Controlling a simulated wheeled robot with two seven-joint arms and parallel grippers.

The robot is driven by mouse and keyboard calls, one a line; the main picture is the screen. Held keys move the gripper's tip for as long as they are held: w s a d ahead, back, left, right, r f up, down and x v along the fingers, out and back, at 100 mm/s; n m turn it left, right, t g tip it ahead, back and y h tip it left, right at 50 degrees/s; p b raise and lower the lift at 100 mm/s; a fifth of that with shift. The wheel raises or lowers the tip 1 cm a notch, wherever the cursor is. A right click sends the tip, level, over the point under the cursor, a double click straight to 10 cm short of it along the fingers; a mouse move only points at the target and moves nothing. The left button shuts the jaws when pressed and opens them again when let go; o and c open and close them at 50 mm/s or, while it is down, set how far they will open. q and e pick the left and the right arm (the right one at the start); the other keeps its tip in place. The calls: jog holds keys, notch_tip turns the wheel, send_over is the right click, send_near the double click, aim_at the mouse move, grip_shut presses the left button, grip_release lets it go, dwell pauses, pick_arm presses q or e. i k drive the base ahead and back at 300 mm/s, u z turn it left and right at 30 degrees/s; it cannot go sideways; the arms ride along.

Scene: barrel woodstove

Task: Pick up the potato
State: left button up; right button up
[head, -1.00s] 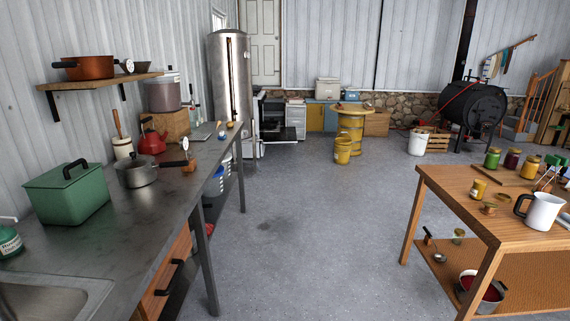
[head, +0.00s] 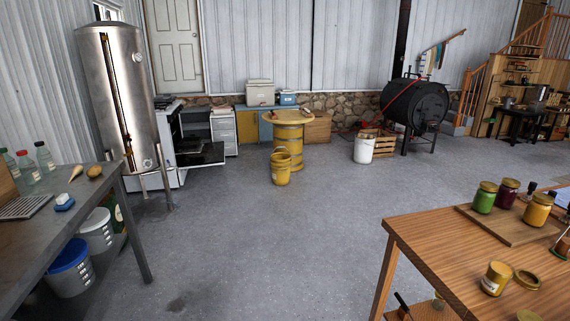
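A small brownish-yellow oval thing, which looks like the potato (head: 94,171), lies on the grey metal counter (head: 100,192) near its far right corner in the head view. A pale cone-shaped thing (head: 76,173) lies just left of it, and a blue-and-white item (head: 64,202) sits nearer on the counter. Neither of my grippers is in view.
Several bottles (head: 46,156) and a grater-like metal piece (head: 22,207) are on the counter; buckets (head: 70,267) stand below it. A tall steel tank (head: 120,95) stands behind. A wooden table (head: 430,235) with jars is at right. The middle floor is clear.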

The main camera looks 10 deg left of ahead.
aim_at(94, 171)
jog(key=u, duration=0.3)
jog(key=i, duration=2.4)
jog(key=u, duration=1.1)
jog(key=i, duration=1.3)
jog(key=u, duration=0.5)
